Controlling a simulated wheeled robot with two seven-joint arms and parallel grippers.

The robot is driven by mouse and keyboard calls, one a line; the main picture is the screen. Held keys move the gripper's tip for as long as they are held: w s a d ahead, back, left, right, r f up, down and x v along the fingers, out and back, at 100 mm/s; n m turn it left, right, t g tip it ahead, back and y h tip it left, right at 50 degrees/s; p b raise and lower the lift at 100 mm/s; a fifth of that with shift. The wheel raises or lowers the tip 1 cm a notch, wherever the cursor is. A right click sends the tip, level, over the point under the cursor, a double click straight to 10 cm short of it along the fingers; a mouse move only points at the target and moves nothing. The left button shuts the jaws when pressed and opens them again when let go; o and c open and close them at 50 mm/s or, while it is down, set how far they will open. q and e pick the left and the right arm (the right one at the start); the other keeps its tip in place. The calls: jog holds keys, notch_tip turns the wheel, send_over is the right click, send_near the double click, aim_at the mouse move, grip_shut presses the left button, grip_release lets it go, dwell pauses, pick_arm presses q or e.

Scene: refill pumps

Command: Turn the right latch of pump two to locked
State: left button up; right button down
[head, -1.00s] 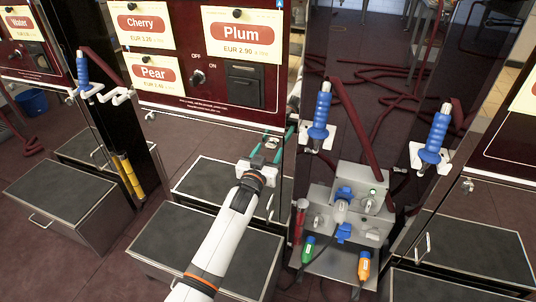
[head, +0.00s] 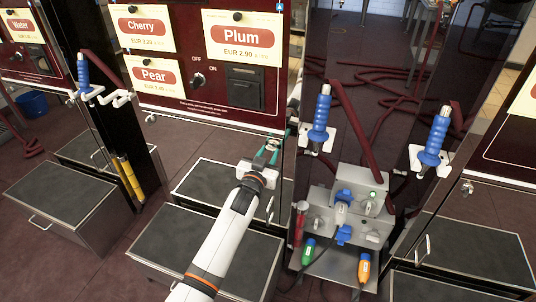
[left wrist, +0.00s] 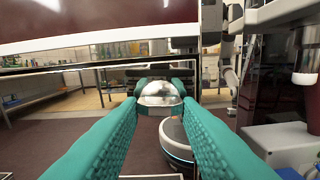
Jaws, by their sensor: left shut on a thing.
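The latch (left wrist: 160,92) is a rounded, shiny metal knob in the middle of the left wrist view, below the lower right part of a dark red pump cabinet (head: 190,92). My left gripper (head: 269,153) has teal fingers, which also show in the left wrist view (left wrist: 159,104). It is shut on the latch, one finger on each side. In the head view the fingers mostly hide the latch, and I cannot read its turn position. My right gripper is not in view.
Drawer-like boxes with black tops (head: 205,250) stand on the floor below the cabinet. To the right are a grey box with blue connectors (head: 345,215) and two blue-handled nozzles (head: 319,122) on white holders. Red hoses (head: 385,105) lie behind.

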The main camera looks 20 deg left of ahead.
pick_arm(q)
jog(key=m+p, duration=0.1)
jog(key=m, duration=1.1)
jog(key=shift+a, duration=0.2)
jog(key=m, duration=0.3)
jog(key=shift+r, duration=0.1)
jog(key=shift+m, duration=1.1)
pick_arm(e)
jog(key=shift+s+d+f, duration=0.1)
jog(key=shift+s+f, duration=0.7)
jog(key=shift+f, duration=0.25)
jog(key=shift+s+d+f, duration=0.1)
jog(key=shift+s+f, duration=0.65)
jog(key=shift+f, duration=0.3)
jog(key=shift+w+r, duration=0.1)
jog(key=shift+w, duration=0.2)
pick_arm(q)
jog(key=o, duration=1)
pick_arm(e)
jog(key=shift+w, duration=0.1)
